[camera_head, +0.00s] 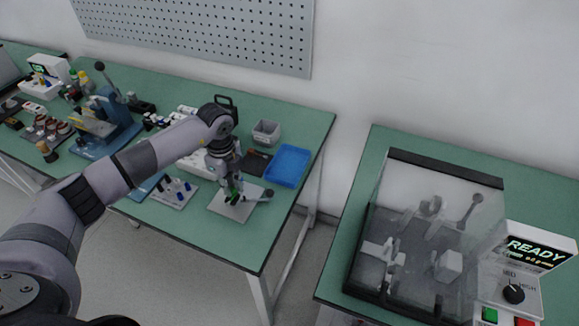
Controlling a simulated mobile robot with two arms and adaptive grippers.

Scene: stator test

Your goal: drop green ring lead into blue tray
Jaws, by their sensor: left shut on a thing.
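My left gripper (236,192) comes down at the end of the arm from the left, over a pale square plate (228,210) on the green table. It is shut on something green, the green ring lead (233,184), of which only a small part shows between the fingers. Whether the lead touches the plate I cannot tell. The blue tray (287,166) lies flat behind and to the right of the gripper, near the table's right edge. It looks empty. My right gripper is not in view.
A grey bin (266,133) stands behind the tray, and a dark flat pad (256,162) lies beside it. A gap separates this table from the one with the clear-covered tester (430,235).

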